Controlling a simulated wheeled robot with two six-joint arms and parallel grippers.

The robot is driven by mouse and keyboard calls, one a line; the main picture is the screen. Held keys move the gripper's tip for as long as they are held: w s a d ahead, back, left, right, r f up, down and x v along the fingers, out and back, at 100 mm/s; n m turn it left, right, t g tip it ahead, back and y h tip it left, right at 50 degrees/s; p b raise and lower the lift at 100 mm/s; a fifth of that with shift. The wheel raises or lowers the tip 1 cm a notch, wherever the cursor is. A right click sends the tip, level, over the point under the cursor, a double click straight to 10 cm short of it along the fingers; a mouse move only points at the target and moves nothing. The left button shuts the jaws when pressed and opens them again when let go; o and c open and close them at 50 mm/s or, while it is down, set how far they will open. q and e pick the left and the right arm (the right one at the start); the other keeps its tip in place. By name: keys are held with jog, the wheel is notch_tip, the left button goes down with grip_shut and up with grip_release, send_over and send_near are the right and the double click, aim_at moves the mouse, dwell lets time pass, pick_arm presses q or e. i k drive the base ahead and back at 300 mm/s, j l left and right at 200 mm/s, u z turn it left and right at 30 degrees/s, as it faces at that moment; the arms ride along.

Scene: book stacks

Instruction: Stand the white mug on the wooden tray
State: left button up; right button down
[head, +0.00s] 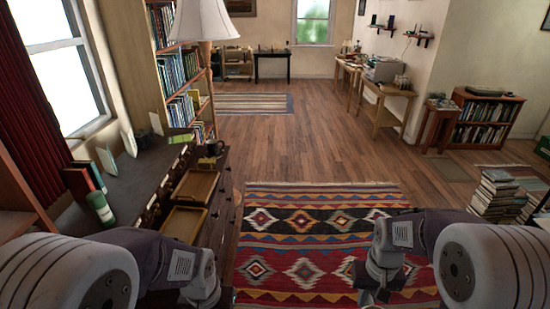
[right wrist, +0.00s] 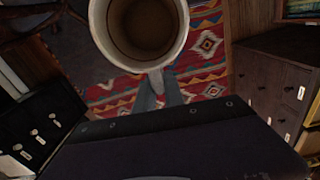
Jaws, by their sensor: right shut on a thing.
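The white mug (right wrist: 140,35) fills the top of the right wrist view, its round mouth facing the camera and its inside brownish. My right gripper (right wrist: 160,88) is shut on the mug at its handle side, above the patterned rug. In the head view my right gripper (head: 373,297) is low right of centre, and I cannot make out the mug there. Two shallow wooden tray shapes, one farther (head: 196,187) and one nearer (head: 184,223), show at the dark dresser on the left, left of my right gripper. My left gripper (head: 205,296) is at the bottom edge; its fingers are unclear.
A book stack (head: 496,194) stands on the floor at right. The patterned rug (head: 320,225) and wooden floor ahead are clear.

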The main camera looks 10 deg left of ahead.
aim_at(196, 195)
jog(key=i+l, duration=0.1)
jog(key=i, duration=0.35)
jog(key=i+l+u, duration=0.1)
jog(key=i, duration=0.4)
jog(key=i+l, duration=0.1)
jog(key=i, duration=0.35)
jog(key=i+l+u, duration=0.1)
jog(key=i, duration=0.35)
jog(key=i+l, duration=0.2)
jog(key=i, duration=0.25)
jog(key=i+u, duration=0.15)
jog(key=u, duration=0.3)
jog(key=i+u, duration=0.15)
jog(key=u, duration=0.35)
jog(key=i+l+u, duration=0.1)
jog(key=u, duration=0.35)
jog(key=i+l+u, duration=0.2)
jog(key=u, duration=0.25)
jog(key=i+l+u, duration=0.1)
jog(key=u, duration=0.35)
jog(key=l+u, duration=0.25)
jog(key=u, duration=0.25)
jog(key=i+l+u, duration=0.1)
jog(key=u, duration=0.3)
jog(key=i+l+u, duration=0.1)
jog(key=l+u, duration=0.15)
jog(key=u, duration=0.2)
jog(key=l+u, duration=0.2)
jog(key=u, duration=0.2)
